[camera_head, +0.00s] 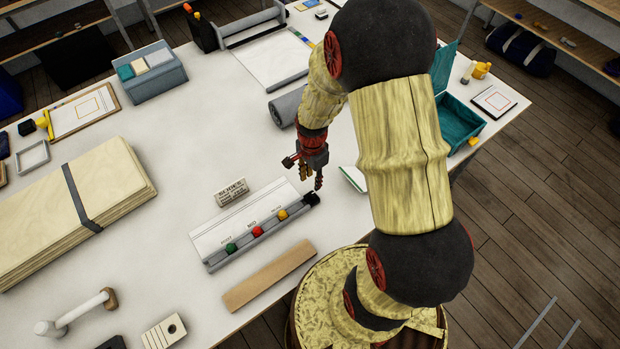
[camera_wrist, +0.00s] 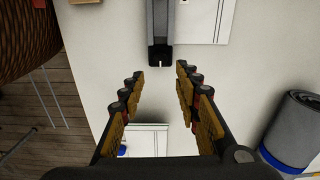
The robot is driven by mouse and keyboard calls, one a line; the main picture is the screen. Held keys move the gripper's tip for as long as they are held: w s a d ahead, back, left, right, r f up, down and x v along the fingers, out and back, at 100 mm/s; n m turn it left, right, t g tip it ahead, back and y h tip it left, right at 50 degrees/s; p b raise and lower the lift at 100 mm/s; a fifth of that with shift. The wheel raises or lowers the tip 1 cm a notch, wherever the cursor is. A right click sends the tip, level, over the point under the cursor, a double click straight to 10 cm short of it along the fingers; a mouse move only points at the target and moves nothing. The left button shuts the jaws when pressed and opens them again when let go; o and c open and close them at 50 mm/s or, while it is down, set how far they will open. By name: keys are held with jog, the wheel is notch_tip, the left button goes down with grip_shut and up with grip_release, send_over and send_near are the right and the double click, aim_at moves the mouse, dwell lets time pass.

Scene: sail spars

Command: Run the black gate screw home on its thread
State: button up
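The black gate screw (camera_head: 312,199) is at the right end of a grey rail (camera_head: 245,243) that carries a green, a red and a yellow ball. In the wrist view a black end piece with a small white mark (camera_wrist: 158,57) sits at the rail's end, just beyond the fingertips; screw and gate cannot be told apart there. My gripper (camera_head: 314,180) is above and near that end in the head view. In the wrist view my gripper (camera_wrist: 160,72) is open, with nothing between its fingers. How far the screw is threaded in cannot be seen.
A white labelled sheet (camera_head: 220,232) lies along the rail, with a small printed block (camera_head: 231,192) behind it. A wooden strip (camera_head: 270,275) lies in front. A grey roll (camera_head: 287,106) lies behind my gripper. The table is clear left of the roll.

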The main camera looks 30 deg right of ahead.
aim_at(312, 194)
notch_tip(312, 194, down, 9)
jog(key=b, duration=0.7)
jog(key=shift+f, duration=0.15)
jog(key=shift+r, duration=0.2)
jog(key=shift+c, duration=1.1)
jog(key=c, duration=0.6)
grip_shut()
